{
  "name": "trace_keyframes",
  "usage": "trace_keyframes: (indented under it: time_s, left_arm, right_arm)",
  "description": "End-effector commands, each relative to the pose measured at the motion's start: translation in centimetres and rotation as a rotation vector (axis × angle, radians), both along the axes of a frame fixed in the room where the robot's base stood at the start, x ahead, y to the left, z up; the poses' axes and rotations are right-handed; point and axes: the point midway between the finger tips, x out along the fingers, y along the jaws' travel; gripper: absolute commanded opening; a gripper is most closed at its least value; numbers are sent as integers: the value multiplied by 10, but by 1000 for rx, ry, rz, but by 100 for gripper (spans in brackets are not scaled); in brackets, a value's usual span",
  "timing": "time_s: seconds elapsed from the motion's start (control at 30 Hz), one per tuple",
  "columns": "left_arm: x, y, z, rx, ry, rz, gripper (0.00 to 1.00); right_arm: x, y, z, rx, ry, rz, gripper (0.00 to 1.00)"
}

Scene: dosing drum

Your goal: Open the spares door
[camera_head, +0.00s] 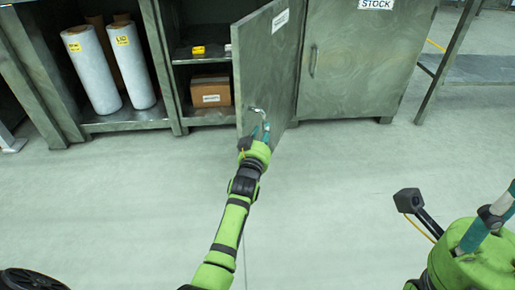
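The grey-green spares door (262,65) stands swung out from the middle cabinet, hinged on its right side, with a white label near its top whose text is too small to read. Its metal handle (257,111) is near the free lower left edge. My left gripper (261,129) is at the lower end of this handle, its teal fingers around it and seemingly shut on it. My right gripper (489,226) is at the lower right, far from the door. It is partly cut off by the frame, so its opening does not show.
Behind the door, the cabinet holds a cardboard box (210,91) and a yellow item (198,50) on a shelf. Several tall rolls (92,70) stand in the left bay. The STOCK door (365,60) on the right is shut. The floor (340,190) in front is clear.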

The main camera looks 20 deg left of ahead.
Motion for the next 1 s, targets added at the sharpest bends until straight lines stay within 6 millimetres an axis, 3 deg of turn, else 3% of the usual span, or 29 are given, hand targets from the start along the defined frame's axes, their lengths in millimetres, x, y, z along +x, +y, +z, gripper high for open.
trace_keyframes:
  time_s: [0.2,0.4,0.6,0.87,0.93,1.0]
  left_arm:
    - [-45,-6,-2,0,2,0,32]
    - [-75,-11,0,0,0,0,32]
    - [-88,-13,1,0,-1,-1,32]
    - [-89,-13,1,0,-2,-1,32]
    - [-89,-13,1,0,-2,-1,4]
    - [-88,-13,1,0,-2,-1,0]
  right_arm:
    - [0,0,0,0,2,0,40]
    - [0,0,0,0,2,0,40]
    - [0,0,0,0,2,0,40]
    - [1,0,0,0,2,0,40]
    - [1,0,0,0,2,0,40]
    - [1,0,0,0,3,1,40]
